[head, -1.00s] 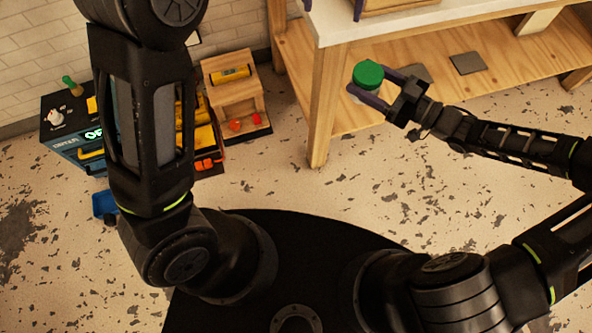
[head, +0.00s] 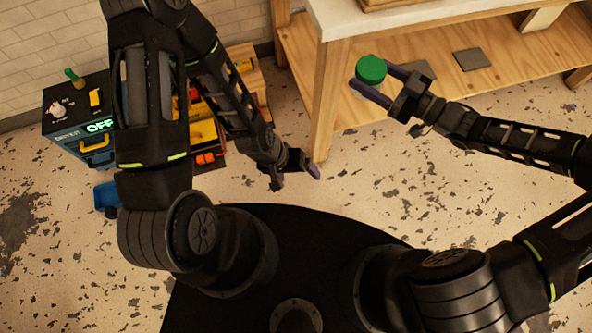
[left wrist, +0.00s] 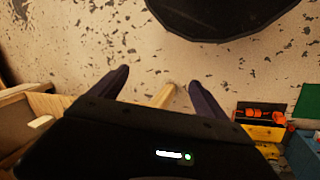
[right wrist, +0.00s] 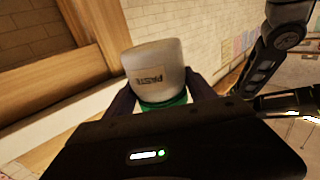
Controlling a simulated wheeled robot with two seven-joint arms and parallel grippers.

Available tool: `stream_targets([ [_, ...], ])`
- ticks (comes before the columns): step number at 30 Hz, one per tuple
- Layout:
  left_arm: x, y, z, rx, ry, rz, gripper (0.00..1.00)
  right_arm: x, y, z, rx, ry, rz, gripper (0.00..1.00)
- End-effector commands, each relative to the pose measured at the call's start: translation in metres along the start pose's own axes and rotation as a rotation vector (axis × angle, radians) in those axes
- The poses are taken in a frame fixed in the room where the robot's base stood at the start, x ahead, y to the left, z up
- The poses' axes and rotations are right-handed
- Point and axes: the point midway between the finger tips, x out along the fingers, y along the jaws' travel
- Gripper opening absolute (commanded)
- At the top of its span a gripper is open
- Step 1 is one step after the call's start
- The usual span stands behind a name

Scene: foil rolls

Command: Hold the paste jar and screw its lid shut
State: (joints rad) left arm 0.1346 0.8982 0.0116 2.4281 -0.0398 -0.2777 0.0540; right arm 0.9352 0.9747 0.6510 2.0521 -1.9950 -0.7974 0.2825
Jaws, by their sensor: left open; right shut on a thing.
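The paste jar (right wrist: 153,70) is whitish with a "PASTE" label. The lid sits on the jar's top; I cannot tell how tightly. My right gripper (head: 372,88) is shut on the jar, holding it in front of the wooden bench. In the right wrist view the jar is between the fingers, with a green edge (right wrist: 163,103) near them. My left gripper (head: 296,178) is open and empty, below and left of the jar, apart from it. Its two spread fingers show in the left wrist view (left wrist: 155,88).
A wooden bench (head: 330,110) with a pale top and lower shelf stands behind the jar.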

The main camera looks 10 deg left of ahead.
Motion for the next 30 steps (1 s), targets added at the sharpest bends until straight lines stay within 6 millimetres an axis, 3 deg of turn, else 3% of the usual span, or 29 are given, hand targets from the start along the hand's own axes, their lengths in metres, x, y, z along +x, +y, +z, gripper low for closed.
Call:
stream_targets([
  [1, 0.003, 0.0, 0.018, -0.003, -0.02, 0.002, 0.86, 0.0, 0.0, -0.001, 0.0, 0.001, 0.0, 0.0],
  [3, 0.004, 0.0, 0.033, -0.001, -0.032, 0.003, 0.86, 0.0, 0.0, -0.001, 0.0, 0.001, 0.0, 0.0],
  [6, 0.004, 0.0, 0.041, 0.0, -0.038, 0.003, 0.86, 0.0, 0.0, -0.001, 0.0, 0.001, 0.0, 0.0],
  [24, 0.004, 0.0, 0.04, 0.001, -0.037, 0.003, 0.86, -0.001, 0.0, -0.002, -0.001, 0.001, -0.001, 0.0],
  [30, 0.004, 0.0, 0.04, 0.0, -0.037, 0.003, 0.86, -0.02, 0.001, -0.01, -0.001, -0.004, 0.017, 0.0],
])
